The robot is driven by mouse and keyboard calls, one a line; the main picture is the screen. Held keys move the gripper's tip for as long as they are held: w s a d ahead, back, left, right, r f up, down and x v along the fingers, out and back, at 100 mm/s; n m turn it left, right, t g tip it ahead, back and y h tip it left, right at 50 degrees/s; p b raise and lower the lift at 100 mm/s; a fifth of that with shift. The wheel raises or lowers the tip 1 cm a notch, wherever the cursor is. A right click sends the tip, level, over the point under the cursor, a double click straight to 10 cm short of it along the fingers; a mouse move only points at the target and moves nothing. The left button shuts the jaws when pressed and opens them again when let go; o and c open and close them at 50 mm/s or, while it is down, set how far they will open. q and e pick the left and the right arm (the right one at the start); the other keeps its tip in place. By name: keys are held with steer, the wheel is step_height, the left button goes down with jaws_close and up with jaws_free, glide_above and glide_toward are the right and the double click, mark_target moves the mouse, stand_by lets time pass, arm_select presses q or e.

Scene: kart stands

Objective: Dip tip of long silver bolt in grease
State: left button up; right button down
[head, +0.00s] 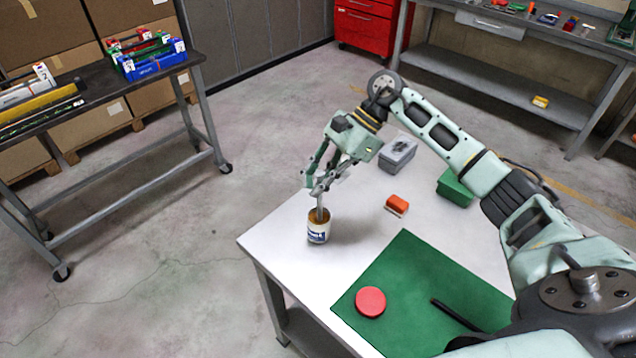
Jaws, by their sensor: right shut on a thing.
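My right gripper (318,187) is above the grease tub (318,235), near the left corner of the white table (290,262). It is shut on the long silver bolt (320,208), which points down into the tub's open top. The bolt's lower end is hidden by the tub's rim, so I cannot tell how deep it sits or whether it touches the grease. The tub is small and white with a blue label and brownish contents. My left gripper is not in view.
On the table are a green mat (400,290) with a red round lid (370,302) and a black rod (455,315), an orange-red brush-like item (397,204), a grey box (398,155) and a green box (455,188). A wheeled cart (130,172) stands left across open floor.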

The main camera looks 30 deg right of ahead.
steer(key=shift+s+f, duration=0.1)
steer(key=shift+r+p, duration=0.3)
steer(key=shift+r, duration=0.6)
steer(key=shift+r+p, duration=0.7)
steer(key=shift+r, duration=1.9)
